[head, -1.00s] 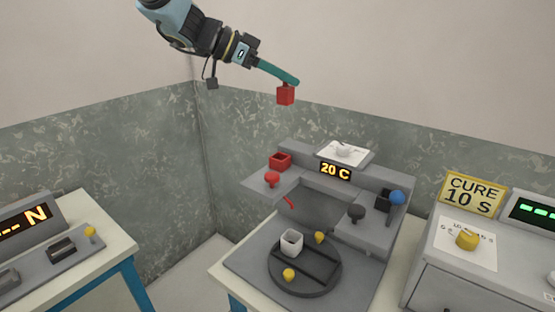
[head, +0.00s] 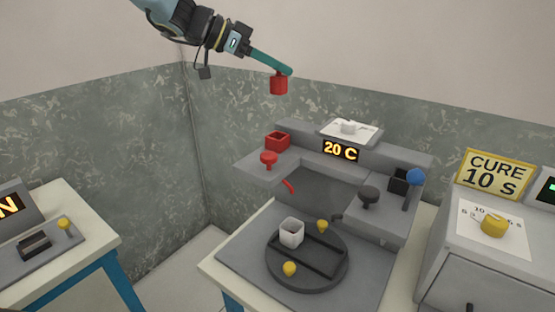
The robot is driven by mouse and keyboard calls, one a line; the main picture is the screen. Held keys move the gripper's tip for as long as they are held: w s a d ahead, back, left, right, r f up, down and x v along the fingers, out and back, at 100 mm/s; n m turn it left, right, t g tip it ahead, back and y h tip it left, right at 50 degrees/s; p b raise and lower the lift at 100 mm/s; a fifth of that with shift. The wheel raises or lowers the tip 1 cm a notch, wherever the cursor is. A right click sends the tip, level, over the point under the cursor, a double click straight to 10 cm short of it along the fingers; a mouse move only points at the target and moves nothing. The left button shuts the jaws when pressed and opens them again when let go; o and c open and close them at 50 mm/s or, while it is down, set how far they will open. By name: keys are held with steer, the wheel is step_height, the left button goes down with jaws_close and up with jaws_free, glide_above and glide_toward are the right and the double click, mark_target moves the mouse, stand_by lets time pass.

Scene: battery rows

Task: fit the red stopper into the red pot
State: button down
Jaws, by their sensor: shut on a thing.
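My gripper (head: 284,71) is at the top of the head view, with a long teal finger showing. It is shut on a small red block-like piece (head: 279,85), which hangs in the air below the fingertip. I cannot tell whether this piece is the stopper or the pot. A red open-topped square box (head: 277,141) sits on the left ledge of the grey machine, well below the held piece and apart from it. A red mushroom-shaped knob (head: 268,159) stands just in front of that box.
A dark turntable (head: 308,283) carries a white cup (head: 291,233) and yellow knobs. A dark box (head: 398,181), blue ball (head: 416,177) and dark knob (head: 368,195) are on the machine's right. A "CURE 10 S" sign (head: 493,178) stands farther right. Air around my gripper is free.

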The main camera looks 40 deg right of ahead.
mark_target(270, 79)
step_height(270, 79, down, 4)
steer(key=shift+r+b, duration=0.1)
steer(key=shift+b, duration=1.15)
step_height(270, 79, down, 10)
steer(key=shift+r+p, duration=0.1)
steer(key=shift+p, duration=0.25)
steer(key=shift+f, duration=0.2)
steer(key=c, duration=0.8)
jaws_free()
steer(key=shift+c, duration=0.2)
steer(key=shift+r, duration=0.15)
